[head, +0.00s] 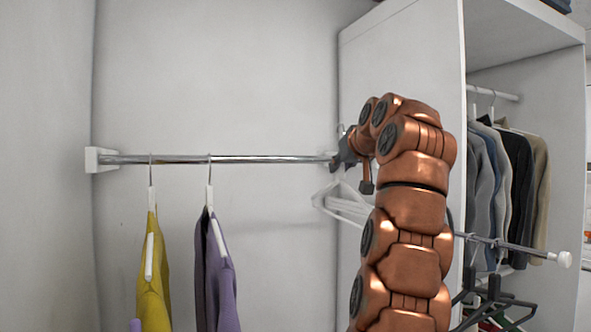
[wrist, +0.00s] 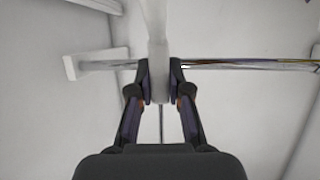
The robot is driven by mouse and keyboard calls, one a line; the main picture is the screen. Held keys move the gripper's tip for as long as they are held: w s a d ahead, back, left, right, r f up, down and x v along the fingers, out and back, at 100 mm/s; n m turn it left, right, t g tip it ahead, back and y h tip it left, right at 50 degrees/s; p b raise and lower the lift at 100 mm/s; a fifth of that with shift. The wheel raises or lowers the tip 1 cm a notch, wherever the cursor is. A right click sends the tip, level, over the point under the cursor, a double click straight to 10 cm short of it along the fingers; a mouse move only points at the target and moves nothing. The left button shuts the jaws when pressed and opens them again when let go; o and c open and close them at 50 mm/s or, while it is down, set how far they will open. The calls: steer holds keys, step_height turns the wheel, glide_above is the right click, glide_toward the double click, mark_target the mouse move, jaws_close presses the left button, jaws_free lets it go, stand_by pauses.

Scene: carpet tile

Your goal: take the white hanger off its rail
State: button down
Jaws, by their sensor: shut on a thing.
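My gripper (head: 340,158) is at the rail, partly hidden behind my own arm in the head view. In the wrist view my gripper (wrist: 160,84) is shut on the white hanger (wrist: 157,38), with a fingertip on each side of its upright white part. The white hanger (head: 342,205) shows just below my gripper in the head view, its right part hidden by my arm. The metal rail (head: 250,159) runs across behind the fingers, and also shows in the wrist view (wrist: 225,65). Whether the hook still rests on the rail cannot be told.
A yellow garment (head: 154,275) and a purple garment (head: 214,280) hang on the rail to the left. A white cabinet (head: 400,60) stands at the right, with several jackets (head: 517,175) inside. The rail between the purple garment and my gripper is clear.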

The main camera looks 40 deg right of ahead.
steer(key=w+d+f+n+y+p, duration=0.1)
steer(key=w+f+p, duration=0.1)
steer(key=w, duration=0.6)
steer(key=w+f+n+y+p, duration=0.1)
steer(key=w+f+p, duration=0.15)
steer(key=w, duration=0.55)
steer(key=s+a+b, duration=0.4)
steer(key=s+a, duration=0.2)
steer(key=s, duration=1.1)
steer(key=s+a+b, duration=0.4)
steer(key=s+a, duration=0.2)
steer(key=s, duration=1.1)
steer(key=s+a+b, duration=0.4)
steer(key=s+a, duration=0.1)
steer(key=s, duration=1.2)
steer(key=shift+s+a+t, duration=0.35)
steer(key=shift+a+t, duration=0.05)
